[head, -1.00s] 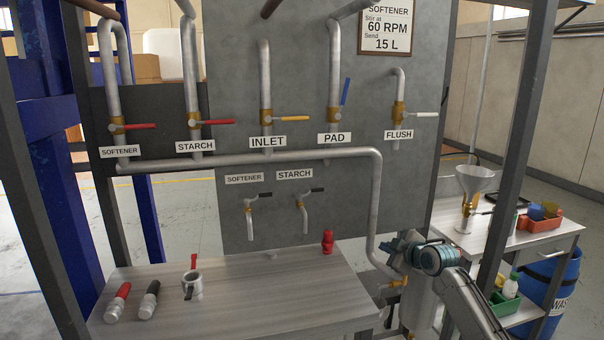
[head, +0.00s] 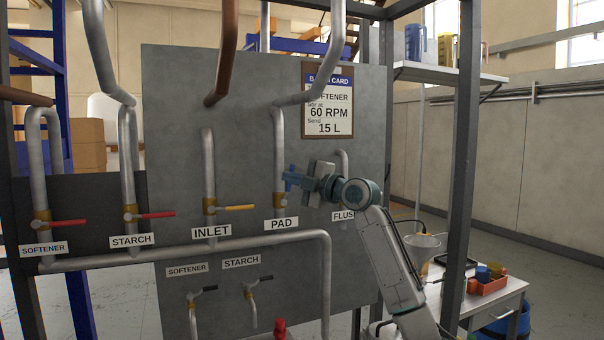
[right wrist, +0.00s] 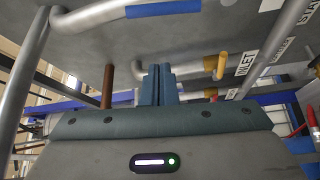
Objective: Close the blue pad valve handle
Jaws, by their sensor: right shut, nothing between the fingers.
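The blue pad valve handle (right wrist: 163,10) shows at the top of the right wrist view, lying along its grey pipe. In the head view the pad valve (head: 280,200) sits above the PAD label (head: 281,224). There my right gripper (head: 288,178) overlaps the blue handle, so the handle's outline is hard to separate from the bluish fingers. In the right wrist view the shut fingers (right wrist: 159,82) are empty, with a visible gap to the handle. My left gripper is out of view.
The yellow inlet handle (head: 236,208) is left of the pad valve, and the flush pipe (head: 342,160) is partly behind my right arm. Red softener (head: 68,223) and starch (head: 155,215) handles point right. A frame post (head: 465,150) stands to the right.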

